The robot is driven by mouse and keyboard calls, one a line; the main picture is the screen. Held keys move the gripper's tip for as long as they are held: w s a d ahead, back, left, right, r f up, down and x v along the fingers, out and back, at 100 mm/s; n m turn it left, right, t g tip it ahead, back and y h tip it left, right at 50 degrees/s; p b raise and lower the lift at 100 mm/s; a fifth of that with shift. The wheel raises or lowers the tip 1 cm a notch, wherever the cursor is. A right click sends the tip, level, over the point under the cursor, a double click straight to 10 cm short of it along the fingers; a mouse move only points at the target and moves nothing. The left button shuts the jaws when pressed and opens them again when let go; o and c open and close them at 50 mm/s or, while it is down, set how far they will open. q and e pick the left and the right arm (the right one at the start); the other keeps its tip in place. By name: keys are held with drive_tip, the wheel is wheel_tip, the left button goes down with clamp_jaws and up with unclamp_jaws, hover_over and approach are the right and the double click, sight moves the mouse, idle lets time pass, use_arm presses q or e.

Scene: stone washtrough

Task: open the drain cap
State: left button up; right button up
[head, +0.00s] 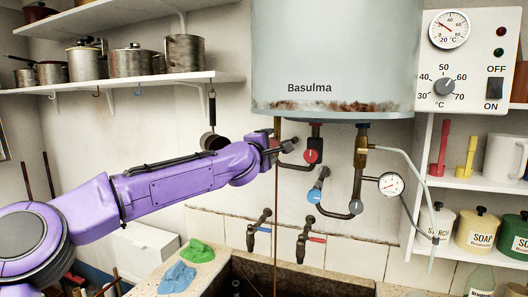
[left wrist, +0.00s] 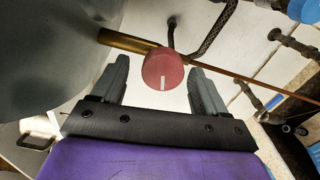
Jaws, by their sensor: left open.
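A brass drain stub hangs under the water heater (head: 335,55); it shows in the left wrist view (left wrist: 125,40). A thin brown line (head: 276,215), like rusty water, runs from it down into the trough. I cannot make out a separate cap on the stub. My left gripper (head: 284,145) is beside the stub below the heater, open and empty. In the left wrist view a round red knob with a white mark (left wrist: 163,72) appears between the open fingertips, with gaps on both sides. The red valve knob (head: 311,156) sits just right of the gripper. My right gripper is not seen.
A blue valve knob (head: 314,197), a pressure gauge (head: 390,185) and pipes crowd the space right of the gripper. Two taps (head: 307,237) are above the stone trough (head: 330,284). Green (head: 197,250) and blue (head: 178,277) cloths lie on its left rim.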

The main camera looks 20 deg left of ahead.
use_arm(q)
drive_tip(key=s+b, duration=0.3)
drive_tip(key=s, duration=0.5)
drive_tip(key=shift+s+a, duration=0.15)
drive_tip(key=shift+s, duration=0.25)
